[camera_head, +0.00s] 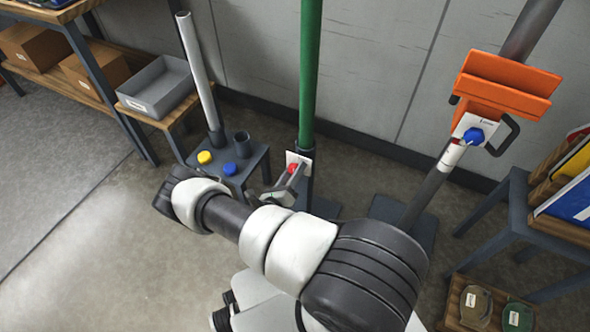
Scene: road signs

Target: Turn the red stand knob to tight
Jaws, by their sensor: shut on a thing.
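The red stand knob (293,169) sits low on the stand with the green pole (310,75), in front of a small white plate (301,160). My gripper (290,178) reaches up to the knob from the lower left and is shut on it, with its fingers partly covering it. The knob's marking and the plate's lettering are too small and too covered to read, so its turn position cannot be told.
A blue knob (473,136) is on another stand at the right, under an orange bracket (505,85). A grey bin (157,87) stands behind. Floor at lower left is clear.

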